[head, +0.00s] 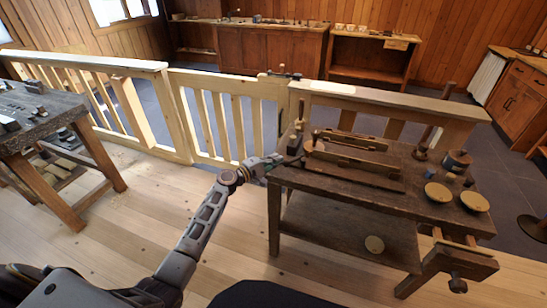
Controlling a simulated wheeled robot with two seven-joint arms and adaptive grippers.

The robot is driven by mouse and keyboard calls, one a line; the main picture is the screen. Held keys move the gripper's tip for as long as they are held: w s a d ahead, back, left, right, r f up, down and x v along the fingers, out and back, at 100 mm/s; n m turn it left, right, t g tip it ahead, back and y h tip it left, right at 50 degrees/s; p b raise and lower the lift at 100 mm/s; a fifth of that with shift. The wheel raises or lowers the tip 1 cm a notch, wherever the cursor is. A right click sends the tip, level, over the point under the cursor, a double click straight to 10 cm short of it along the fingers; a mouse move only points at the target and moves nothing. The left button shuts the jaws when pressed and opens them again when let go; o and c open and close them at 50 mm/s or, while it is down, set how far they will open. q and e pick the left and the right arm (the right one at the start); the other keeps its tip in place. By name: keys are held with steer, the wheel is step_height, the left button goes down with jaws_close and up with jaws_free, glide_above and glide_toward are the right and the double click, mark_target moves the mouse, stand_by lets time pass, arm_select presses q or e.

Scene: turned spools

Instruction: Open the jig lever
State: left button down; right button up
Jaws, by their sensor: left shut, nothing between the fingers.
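A long wooden jig (352,158) lies on the dark workbench (425,205) in the head view. A narrow upright wooden piece (299,118) stands at its left end; I cannot tell whether it is the jig lever. My left gripper (286,162) is at the bench's left edge, by the jig's left end, just below this upright piece. It is shut with nothing in it. The fingertips are small and dark, and I cannot tell whether they touch the jig. My right gripper is not in view.
Two round discs (438,192) (474,201), a dark canister (458,161) and a wooden post (421,151) occupy the bench's right side. A pale railing (400,101) runs close behind the bench. Another workbench (45,130) stands left.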

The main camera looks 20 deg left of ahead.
arm_select(q)
steer(key=shift+s+d+r, duration=0.15)
steer(key=shift+s+d, duration=0.25)
steer(key=shift+s, duration=0.1)
steer(key=shift+d, duration=0.1)
steer(key=shift+s+y+p, duration=0.1)
steer(key=shift+y+p, duration=0.2)
steer(key=shift+d, duration=0.1)
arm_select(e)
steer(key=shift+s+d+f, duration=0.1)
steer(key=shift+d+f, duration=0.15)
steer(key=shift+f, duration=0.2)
